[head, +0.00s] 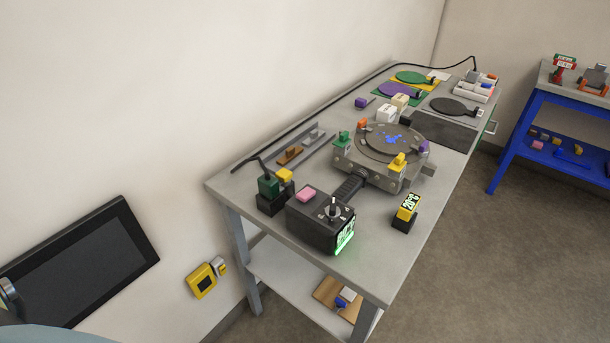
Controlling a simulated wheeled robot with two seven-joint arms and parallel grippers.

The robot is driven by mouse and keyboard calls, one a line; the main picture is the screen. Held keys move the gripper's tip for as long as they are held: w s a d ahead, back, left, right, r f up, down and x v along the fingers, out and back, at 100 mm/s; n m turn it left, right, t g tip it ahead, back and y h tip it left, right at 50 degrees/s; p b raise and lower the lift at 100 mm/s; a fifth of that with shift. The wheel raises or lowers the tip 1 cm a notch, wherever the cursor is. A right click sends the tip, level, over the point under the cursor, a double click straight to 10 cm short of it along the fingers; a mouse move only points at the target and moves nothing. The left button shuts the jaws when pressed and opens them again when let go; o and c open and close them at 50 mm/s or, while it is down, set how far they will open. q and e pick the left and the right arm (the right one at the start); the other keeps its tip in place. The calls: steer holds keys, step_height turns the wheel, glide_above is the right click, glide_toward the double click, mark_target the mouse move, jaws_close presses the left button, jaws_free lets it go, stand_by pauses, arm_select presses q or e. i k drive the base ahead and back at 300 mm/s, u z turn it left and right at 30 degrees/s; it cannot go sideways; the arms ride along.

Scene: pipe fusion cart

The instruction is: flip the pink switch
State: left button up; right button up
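The pink switch (306,195) is a small pink block on top of a dark control box (312,226) at the near end of the grey cart (400,258). It sits at the box's back left, beside a black knob with a pale upright pin (333,209). Whether the switch is tilted one way is too small to tell. The box's front has a glowing green display (345,236). Neither of my grippers is in view. A pale, rounded part at the bottom left corner may be mine.
A round heating plate unit (385,150) stands behind the box, joined by a thick black hose. A green plug (268,185) with a yellow block stands left of the box. A yellow thermometer (408,208) stands right. A dark wall screen (80,265) is at left; a blue table (555,140) at right.

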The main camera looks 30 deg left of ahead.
mark_target(306, 193)
steer(key=u, duration=3.1)
steer(key=k, duration=0.55)
steer(key=z, duration=2.5)
steer(key=i, duration=0.5)
steer(key=u, duration=0.05)
